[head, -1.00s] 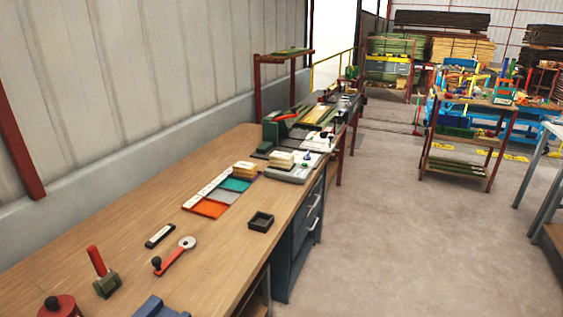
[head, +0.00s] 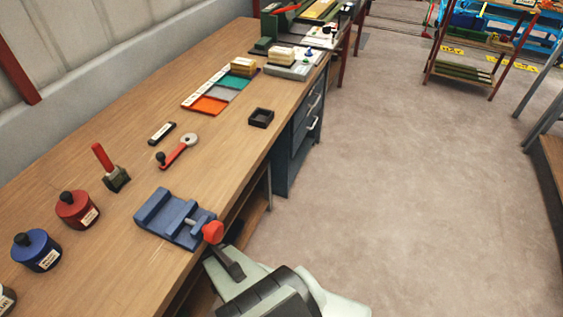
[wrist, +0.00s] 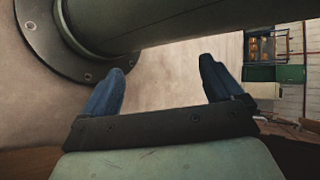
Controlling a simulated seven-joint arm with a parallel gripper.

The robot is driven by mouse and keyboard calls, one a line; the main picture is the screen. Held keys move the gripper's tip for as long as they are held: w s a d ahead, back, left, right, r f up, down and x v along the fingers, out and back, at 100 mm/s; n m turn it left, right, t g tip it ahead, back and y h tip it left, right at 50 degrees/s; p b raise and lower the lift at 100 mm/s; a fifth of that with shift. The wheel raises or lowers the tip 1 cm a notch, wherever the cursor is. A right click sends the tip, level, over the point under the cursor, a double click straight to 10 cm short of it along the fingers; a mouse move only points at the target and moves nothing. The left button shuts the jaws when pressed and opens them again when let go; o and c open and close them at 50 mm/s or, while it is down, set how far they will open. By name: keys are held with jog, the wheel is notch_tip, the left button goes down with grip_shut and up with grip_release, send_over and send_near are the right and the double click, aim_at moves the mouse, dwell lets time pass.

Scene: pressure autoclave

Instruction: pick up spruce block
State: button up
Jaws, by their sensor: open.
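My gripper (wrist: 163,72) is open and empty in the wrist view, its two dark blue fingers apart. Part of my pale arm shows at the bottom of the head view, well short of the blocks. In the head view, a pale wooden block stack (head: 281,53) sits on a light grey device at the far part of the bench. A yellower wooden block stack (head: 243,65) stands beside it at the far end of a coloured mat (head: 208,104). I cannot tell which block is spruce. No block shows in the wrist view.
The wooden bench (head: 90,180) carries a blue vise (head: 172,217), a red-handled tool (head: 112,170), a red-handled wheel tool (head: 177,150), a small black tray (head: 261,118), and red (head: 77,209) and blue (head: 37,250) pots. Open floor (head: 400,170) lies to the right.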

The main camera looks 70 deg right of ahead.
jog(key=w+d+m+t+y, duration=0.1)
jog(key=w+d+t, duration=0.15)
jog(key=d, duration=1.55)
jog(key=w+d+m+t, duration=0.2)
jog(key=w+d, duration=0.1)
jog(key=d, duration=1.5)
jog(key=s+d+r+m+t+h, duration=0.1)
jog(key=s+d+r, duration=0.25)
jog(key=d, duration=0.55)
jog(key=s+d+r+m, duration=0.2)
jog(key=s+d+r, duration=0.15)
jog(key=d, duration=0.65)
jog(key=s+d+r+m+t+h, duration=0.15)
jog(key=d+r, duration=0.25)
jog(key=d, duration=0.5)
jog(key=s+d+r+t+h, duration=0.1)
jog(key=s+d+r, duration=0.1)
jog(key=d+r, duration=0.3)
jog(key=s+d+r, duration=0.2)
jog(key=d+r, duration=0.1)
jog(key=r, duration=0.5)
notch_tip(320, 180, up, 37)
jog(key=t+h, duration=0.5)
jog(key=t, duration=0.1)
send_over(282, 50)
jog(key=s, duration=0.5)
jog(key=x, duration=1.3)
jog(key=shift+w+f, duration=0.1)
